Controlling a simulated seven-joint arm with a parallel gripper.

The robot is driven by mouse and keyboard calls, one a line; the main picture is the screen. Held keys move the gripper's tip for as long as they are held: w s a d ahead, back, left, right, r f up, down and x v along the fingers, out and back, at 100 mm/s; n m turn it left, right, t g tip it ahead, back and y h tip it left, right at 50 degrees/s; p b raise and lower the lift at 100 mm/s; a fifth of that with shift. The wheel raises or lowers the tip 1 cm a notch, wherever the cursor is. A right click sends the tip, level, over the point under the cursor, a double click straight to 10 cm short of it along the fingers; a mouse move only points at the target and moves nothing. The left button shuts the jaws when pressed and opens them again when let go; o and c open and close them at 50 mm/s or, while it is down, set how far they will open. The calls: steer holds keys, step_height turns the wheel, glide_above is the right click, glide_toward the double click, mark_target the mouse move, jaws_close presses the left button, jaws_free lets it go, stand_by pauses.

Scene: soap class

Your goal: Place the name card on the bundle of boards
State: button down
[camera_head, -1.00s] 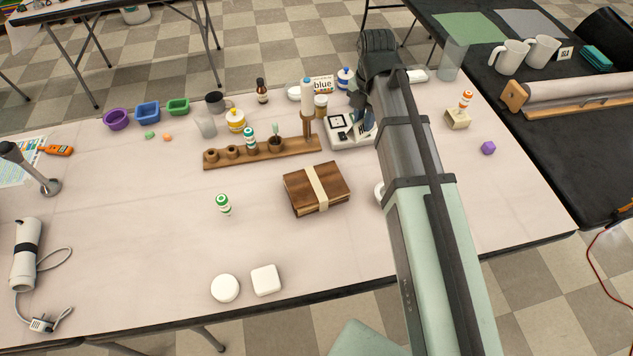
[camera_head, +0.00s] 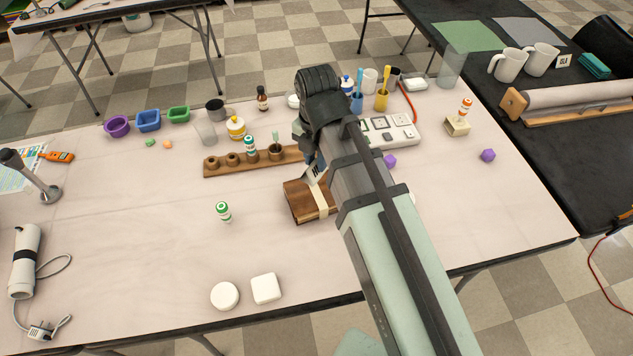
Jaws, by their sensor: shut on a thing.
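The bundle of boards (camera_head: 297,201) is a brown wooden stack with a pale band around it, lying on the light table; my arm covers its right part. My gripper (camera_head: 311,160) is over the back of the bundle, its fingers partly hidden by my own wrist.
A wooden rack (camera_head: 232,162) with a green-capped bottle stands just behind the bundle. A green-and-white bottle (camera_head: 223,211) stands to the left.

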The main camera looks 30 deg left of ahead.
steer(key=shift+f, duration=4.25)
steer(key=c, duration=0.9)
jaws_free()
steer(key=shift+r, duration=6.05)
steer(key=shift+w, duration=0.1)
